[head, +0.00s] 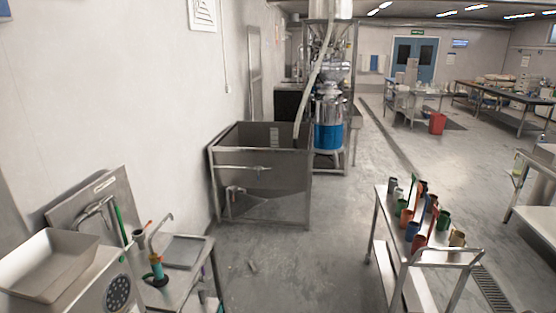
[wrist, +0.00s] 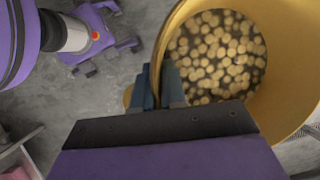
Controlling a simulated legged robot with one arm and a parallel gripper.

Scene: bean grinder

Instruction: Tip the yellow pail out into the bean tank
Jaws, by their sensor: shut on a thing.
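The yellow pail (wrist: 287,75) fills the upper right of the wrist view. Many round tan beans (wrist: 215,50) lie inside it. My gripper (wrist: 158,85) is shut on the pail's near left edge; the exact grasp point is partly hidden by the jaws. The pail and my gripper do not show in the head view. An open-topped grey metal tank (head: 262,160), which looks like the bean tank, stands on legs by the left wall in the head view. A pale hose or pipe runs down to its right rear side. Its bottom is hidden.
A trolley (head: 390,250) with several coloured cups stands at the right. A sink bench with a scale (head: 85,275) is at the near left. A machine with a blue band (head: 328,135) stands behind the tank.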

